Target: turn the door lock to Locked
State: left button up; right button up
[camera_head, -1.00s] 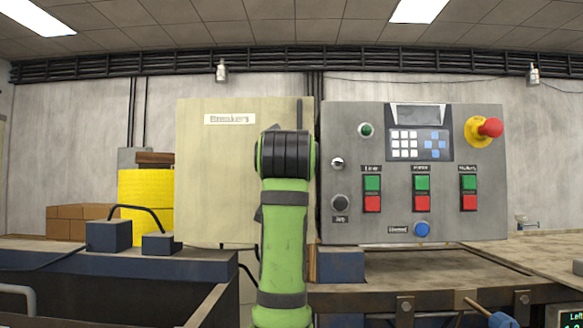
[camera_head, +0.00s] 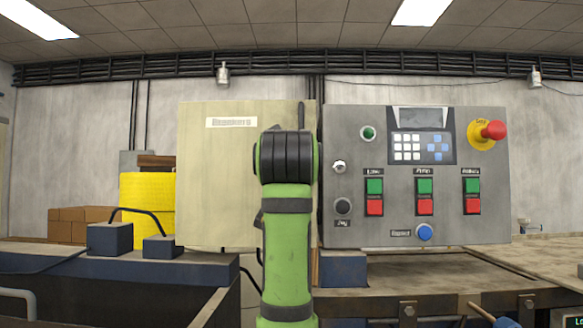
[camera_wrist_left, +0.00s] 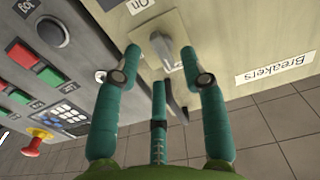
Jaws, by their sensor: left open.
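A grey turn knob (camera_wrist_left: 166,48) sits on a pale plate on the cream breaker cabinet (camera_head: 215,180); part of an "On" label shows beside it in the left wrist view. I cannot read its set position or confirm that it is the door lock. My left gripper (camera_wrist_left: 160,65) is open, with one teal finger on each side of the knob; contact cannot be told. A dark handle-like piece (camera_wrist_left: 176,108) shows beyond the knob. In the head view my green arm hides the knob and gripper. My right gripper is not in view.
The grey control panel (camera_head: 460,150) stands right beside the cabinet, with coloured buttons, a small silver switch (camera_head: 339,166) and a protruding red stop button (camera_head: 493,131). A wooden bench (camera_head: 390,297) lies below. Yellow stacked material (camera_head: 146,207) stands at left.

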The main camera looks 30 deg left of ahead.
pick_arm(q)
jog(key=v, duration=0.9)
jog(key=shift+s, duration=0.3)
jog(key=shift+d, duration=0.15)
